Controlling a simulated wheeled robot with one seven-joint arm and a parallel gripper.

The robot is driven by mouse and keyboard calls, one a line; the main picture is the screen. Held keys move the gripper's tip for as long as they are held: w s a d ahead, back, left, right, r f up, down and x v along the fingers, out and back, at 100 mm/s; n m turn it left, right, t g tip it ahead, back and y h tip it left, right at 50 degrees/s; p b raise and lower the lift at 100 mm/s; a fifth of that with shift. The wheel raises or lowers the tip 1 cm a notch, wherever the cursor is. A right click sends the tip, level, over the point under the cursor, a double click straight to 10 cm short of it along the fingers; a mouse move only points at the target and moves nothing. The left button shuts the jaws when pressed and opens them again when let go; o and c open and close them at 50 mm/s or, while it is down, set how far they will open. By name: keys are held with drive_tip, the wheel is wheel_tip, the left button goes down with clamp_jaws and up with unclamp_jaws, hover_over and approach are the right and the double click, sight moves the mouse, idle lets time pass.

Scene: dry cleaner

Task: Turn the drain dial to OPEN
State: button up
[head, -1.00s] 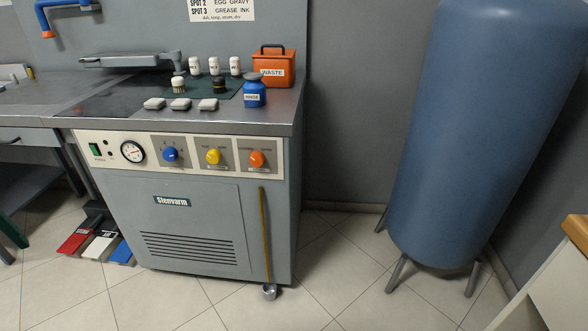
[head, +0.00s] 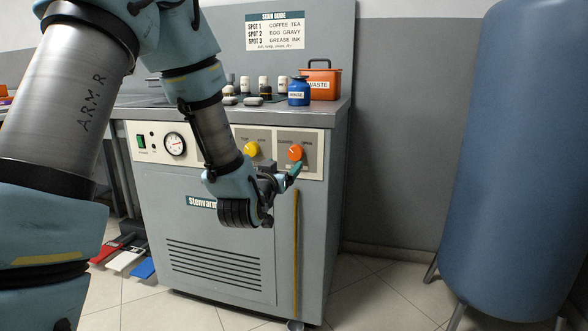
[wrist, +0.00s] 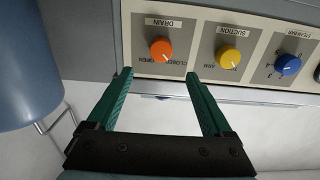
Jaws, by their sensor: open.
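The orange drain dial (head: 295,152) is at the right end of the control panel (head: 314,140) on the grey cabinet. In the wrist view the drain dial (wrist: 161,49) sits under a DRAIN label, with CLOSED and OPEN words beside it. A small white mark shows on its lower right side there. My gripper (wrist: 158,74) is open and empty, its green fingers apart. The dial is just beyond the fingertips and roughly centred between them, with no visible contact. In the head view my gripper (head: 292,172) is just below the dial.
The yellow suction dial (wrist: 229,56) and a blue dial (wrist: 287,65) are on the same panel. A blue bottle (head: 299,92) and an orange waste bin (head: 321,82) stand on the worktop. A large blue tank (head: 515,170) stands right of the cabinet, with clear floor between.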

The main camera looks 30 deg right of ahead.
sight(295, 153)
drive_tip(key=x, duration=1)
drive_tip(key=shift+w+d+r, duration=0.1)
drive_tip(key=shift+w+d, duration=0.05)
drive_tip(key=shift+w, duration=0.15)
drive_tip(key=shift+c, duration=0.2)
clamp_jaws()
